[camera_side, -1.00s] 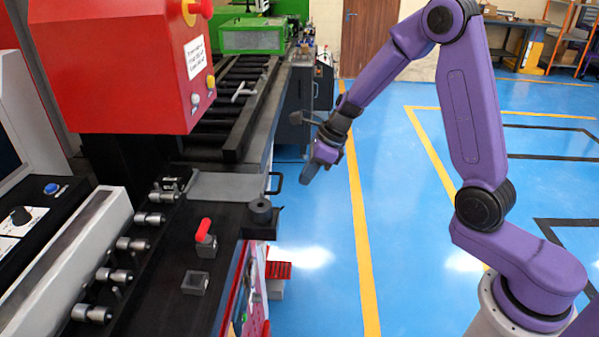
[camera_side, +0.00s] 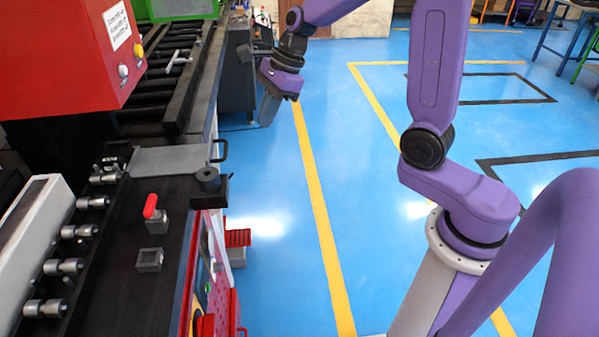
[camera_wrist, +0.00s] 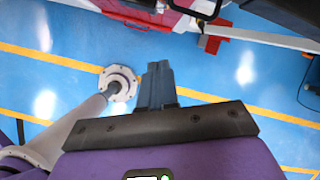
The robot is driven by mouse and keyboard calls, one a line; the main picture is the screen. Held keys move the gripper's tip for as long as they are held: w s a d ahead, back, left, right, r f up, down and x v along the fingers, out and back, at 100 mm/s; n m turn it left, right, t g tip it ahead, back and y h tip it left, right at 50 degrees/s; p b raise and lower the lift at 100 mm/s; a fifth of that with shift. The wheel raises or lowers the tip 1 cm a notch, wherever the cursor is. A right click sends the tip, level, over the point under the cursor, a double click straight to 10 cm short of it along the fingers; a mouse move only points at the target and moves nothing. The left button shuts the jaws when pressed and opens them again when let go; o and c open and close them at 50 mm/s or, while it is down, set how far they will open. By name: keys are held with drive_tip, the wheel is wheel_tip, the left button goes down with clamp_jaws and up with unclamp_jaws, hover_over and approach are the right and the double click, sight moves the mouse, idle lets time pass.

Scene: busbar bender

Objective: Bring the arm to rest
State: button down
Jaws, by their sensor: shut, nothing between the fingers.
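My gripper (camera_side: 268,110) hangs at the end of my purple arm at the upper middle of the side view, pointing down over the blue floor. It is right of the machine's bench and apart from it. In the wrist view the grey fingers (camera_wrist: 158,85) are together with nothing between them, and open floor lies beyond them.
The busbar bender's black bench (camera_side: 115,255) fills the left side, with a red-handled switch (camera_side: 151,207), a round black post (camera_side: 208,180) and a red housing (camera_side: 65,55). A red pedal (camera_side: 238,238) stands on the floor beside it. The floor around my gripper is clear.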

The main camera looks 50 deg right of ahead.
drive_tip(key=s+a+n+g+h, duration=0.15)
drive_tip(key=s+a+n, duration=0.25)
drive_tip(key=s+n, duration=1.1)
drive_tip(key=s+d+f+n+h, duration=0.1)
drive_tip(key=s+d+n, duration=0.1)
drive_tip(key=s+n, duration=0.4)
drive_tip(key=s+d+n+h, duration=0.1)
drive_tip(key=s+d+n, duration=0.1)
drive_tip(key=s+n, duration=0.5)
drive_tip(key=n+g, duration=0.1)
drive_tip(key=n, duration=0.5)
drive_tip(key=shift+s+f, duration=0.3)
drive_tip(key=shift+f, duration=0.05)
